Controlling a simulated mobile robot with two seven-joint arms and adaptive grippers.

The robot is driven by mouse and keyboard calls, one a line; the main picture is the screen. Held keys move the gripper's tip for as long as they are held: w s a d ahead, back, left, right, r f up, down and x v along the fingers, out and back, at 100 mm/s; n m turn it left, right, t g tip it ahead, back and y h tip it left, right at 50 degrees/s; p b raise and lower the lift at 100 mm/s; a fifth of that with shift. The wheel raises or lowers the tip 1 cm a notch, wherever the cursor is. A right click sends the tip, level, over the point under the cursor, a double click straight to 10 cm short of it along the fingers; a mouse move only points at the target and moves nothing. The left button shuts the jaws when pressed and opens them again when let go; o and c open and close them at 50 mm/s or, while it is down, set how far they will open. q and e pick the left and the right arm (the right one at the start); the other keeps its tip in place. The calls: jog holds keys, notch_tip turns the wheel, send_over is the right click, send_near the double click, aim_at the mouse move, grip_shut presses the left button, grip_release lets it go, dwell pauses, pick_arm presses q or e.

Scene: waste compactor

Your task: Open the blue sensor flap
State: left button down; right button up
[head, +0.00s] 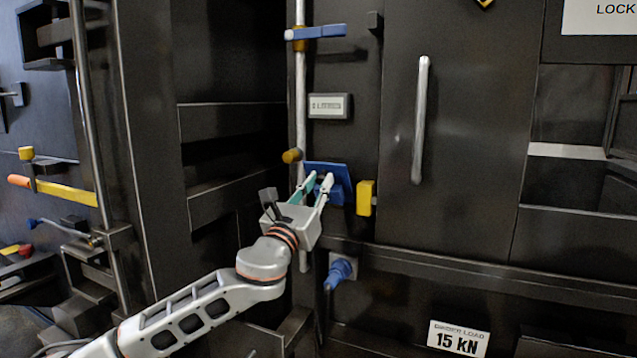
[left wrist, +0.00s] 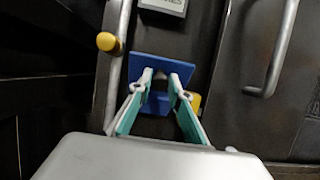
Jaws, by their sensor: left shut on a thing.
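The blue sensor flap (head: 342,173) is a small blue plate on the dark machine front, just left of a yellow block. It sits at a slant in the head view, and how far it stands open I cannot tell. My left gripper (head: 320,178) reaches it from the lower left, its fingers closed in on the flap. In the left wrist view the flap (left wrist: 160,60) shows behind and above the fingertips of the left gripper (left wrist: 161,80), with a small dark part between them. The fingers hide part of its lower area. My right gripper is not in view.
A yellow block (head: 365,198) is close right of the flap. A vertical metal pipe (head: 300,90) with a yellow knob (head: 291,156) runs at its left. A blue plug-like part (head: 340,272) sticks out below. A long door handle (head: 421,120) stands at the right.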

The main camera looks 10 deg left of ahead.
pick_arm(q)
jog(key=shift+f, duration=0.5)
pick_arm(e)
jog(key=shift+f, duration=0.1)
pick_arm(q)
jog(key=c, duration=2.2)
grip_release()
jog(key=o, duration=0.3)
jog(key=shift+w+d, duration=0.1)
jog(key=shift+w, duration=0.15)
jog(key=shift+s+r, duration=0.2)
jog(key=v, duration=1.2)
jog(key=shift+r, duration=0.1)
